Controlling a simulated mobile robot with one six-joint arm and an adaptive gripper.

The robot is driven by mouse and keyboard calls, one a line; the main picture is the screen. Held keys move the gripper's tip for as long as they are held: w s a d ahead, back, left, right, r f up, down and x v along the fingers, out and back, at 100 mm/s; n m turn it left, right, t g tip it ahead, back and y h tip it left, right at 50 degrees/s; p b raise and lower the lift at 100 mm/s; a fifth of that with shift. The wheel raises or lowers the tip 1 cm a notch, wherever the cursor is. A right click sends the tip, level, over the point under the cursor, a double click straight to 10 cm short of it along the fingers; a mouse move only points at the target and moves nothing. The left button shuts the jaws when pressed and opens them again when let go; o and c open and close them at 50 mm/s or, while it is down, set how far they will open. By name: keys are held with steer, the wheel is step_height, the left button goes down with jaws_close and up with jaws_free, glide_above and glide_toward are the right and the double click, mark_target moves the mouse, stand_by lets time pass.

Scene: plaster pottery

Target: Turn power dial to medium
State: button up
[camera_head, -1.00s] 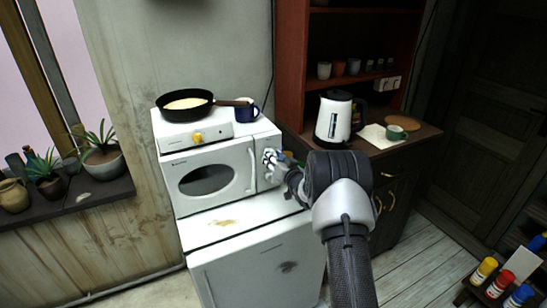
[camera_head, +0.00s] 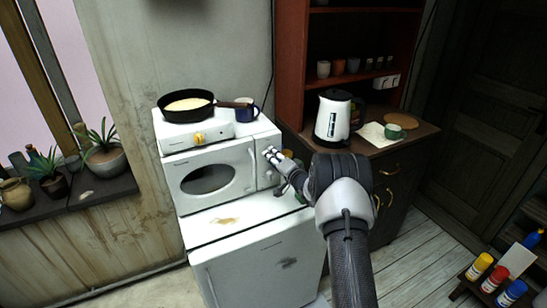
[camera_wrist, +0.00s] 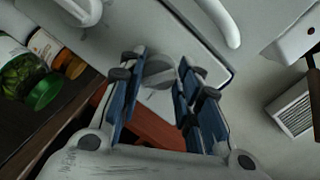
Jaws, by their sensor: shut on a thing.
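The white microwave (camera_head: 222,166) stands on a white cabinet, with its control panel at its right side. The grey round power dial (camera_wrist: 159,70) shows in the wrist view between my blue-padded fingers. My gripper (camera_wrist: 161,64) is shut on the dial, one finger on each side of it. In the head view my gripper (camera_head: 273,155) is at the right side of the microwave's front and covers part of the panel. I cannot read the dial's setting or any marks around it.
A white hot plate (camera_head: 204,142) with a yellow knob stands on the microwave and bears a black pan (camera_head: 174,110). A blue mug (camera_head: 247,112) stands beside it. The microwave's door handle (camera_wrist: 222,22) is close to my fingers.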

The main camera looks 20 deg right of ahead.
stand_by(0.3)
steer(key=o, duration=1.1)
steer(key=s, duration=0.4)
steer(key=s+r, duration=0.1)
steer(key=s, duration=0.3)
steer(key=s+d, duration=0.1)
steer(key=s, duration=0.3)
steer(key=shift+r, duration=0.15)
